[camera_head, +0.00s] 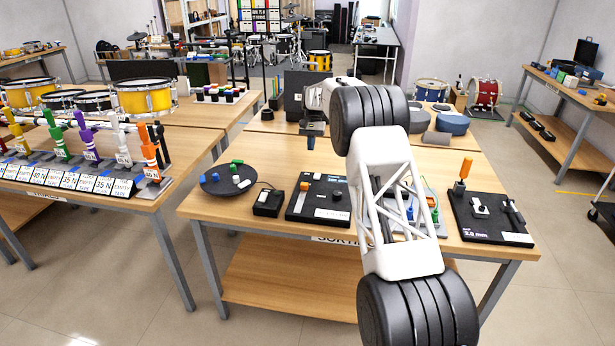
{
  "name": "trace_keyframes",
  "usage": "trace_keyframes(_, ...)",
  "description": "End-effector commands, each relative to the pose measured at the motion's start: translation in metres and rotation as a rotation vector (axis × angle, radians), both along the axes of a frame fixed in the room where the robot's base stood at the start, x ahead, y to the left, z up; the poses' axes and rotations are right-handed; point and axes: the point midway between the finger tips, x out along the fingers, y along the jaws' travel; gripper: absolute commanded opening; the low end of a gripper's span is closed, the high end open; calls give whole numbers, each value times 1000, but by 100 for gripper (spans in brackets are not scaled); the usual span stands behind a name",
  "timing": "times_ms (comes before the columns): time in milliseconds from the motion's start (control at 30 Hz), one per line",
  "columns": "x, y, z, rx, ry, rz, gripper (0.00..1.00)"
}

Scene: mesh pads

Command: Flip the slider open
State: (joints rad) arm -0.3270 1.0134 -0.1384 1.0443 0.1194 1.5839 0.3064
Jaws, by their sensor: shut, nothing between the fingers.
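My arm reaches in from the bottom right, and its white wrist bends left at the back of the middle table. My gripper (311,143) is small and dark here, hanging point-down above the table. It is shut and holds nothing. In front of it lies a black board (320,200) with an orange block on its left, a dark knob and a white label. A second black board (490,218) at the right has an upright orange handle and a small metal fitting. I cannot tell which part is the slider, or its position. My gripper touches neither board.
A round dark tray (229,180) with coloured blocks and a black box (268,202) with a cable lie left of the first board. A grey pad (428,208) with coloured parts is partly hidden behind my arm. Bare tabletop (275,160) shows behind them.

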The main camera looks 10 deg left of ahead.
Motion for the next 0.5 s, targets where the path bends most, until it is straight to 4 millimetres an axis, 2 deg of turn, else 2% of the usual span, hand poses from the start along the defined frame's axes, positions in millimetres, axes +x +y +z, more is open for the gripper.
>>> trace_keyframes(500,-3,0,-8,0,1,0,0)
